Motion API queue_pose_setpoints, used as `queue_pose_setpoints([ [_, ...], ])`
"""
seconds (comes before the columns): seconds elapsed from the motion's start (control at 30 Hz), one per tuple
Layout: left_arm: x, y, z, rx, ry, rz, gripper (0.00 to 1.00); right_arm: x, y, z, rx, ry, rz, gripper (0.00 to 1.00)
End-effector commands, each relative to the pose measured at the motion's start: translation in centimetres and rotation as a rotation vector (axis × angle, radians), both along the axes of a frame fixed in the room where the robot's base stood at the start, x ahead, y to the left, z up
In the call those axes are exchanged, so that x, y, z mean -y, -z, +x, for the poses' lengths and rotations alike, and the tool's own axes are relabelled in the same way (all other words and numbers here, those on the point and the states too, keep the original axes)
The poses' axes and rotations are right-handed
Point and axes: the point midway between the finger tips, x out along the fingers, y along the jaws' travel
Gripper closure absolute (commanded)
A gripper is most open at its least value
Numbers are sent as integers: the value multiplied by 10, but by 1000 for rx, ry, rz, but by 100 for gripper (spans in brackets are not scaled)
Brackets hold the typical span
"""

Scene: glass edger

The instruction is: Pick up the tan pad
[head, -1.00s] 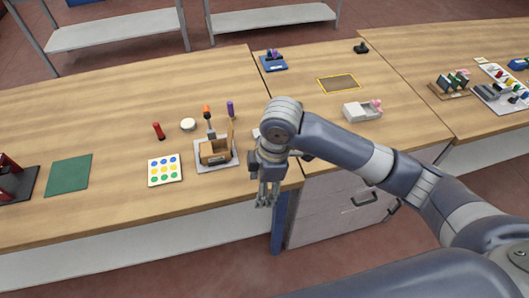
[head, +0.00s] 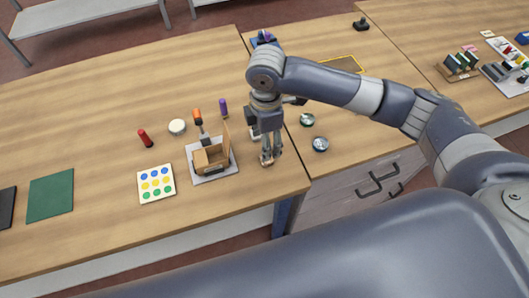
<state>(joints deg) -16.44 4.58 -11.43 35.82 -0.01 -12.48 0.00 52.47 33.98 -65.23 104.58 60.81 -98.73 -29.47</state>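My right gripper (head: 268,158) points down over the wooden bench, right of the grey plate with the brown box. A small patch of tan shows at its fingertips. It may be the tan pad, but it is too small to tell from the fingers or the wood. I cannot tell whether the fingers are shut on anything. No other tan pad can be made out clearly. My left gripper is not in view.
A brown open box (head: 210,158) stands on a grey plate (head: 214,177), with orange and purple handles behind. A dotted card (head: 156,184) and green mat (head: 50,195) lie left.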

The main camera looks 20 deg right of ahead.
Motion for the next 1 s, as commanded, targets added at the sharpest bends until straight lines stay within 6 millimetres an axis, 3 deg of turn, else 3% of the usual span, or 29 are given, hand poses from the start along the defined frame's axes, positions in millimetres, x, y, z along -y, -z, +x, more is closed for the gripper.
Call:
queue_pose_setpoints([
  [0.1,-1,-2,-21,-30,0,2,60,0,15,0,-1,1,1,43],
  [0.27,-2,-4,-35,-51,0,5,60,0,25,0,0,1,1,43],
  [0.4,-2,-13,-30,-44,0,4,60,0,43,-2,-3,1,0,43],
  [0.6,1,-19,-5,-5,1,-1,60,0,70,-1,1,0,1,43],
  [0.87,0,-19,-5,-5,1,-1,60,0,74,-1,3,-1,0,43],
  [1.0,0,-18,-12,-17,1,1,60,0,74,-1,2,-1,0,63],
])
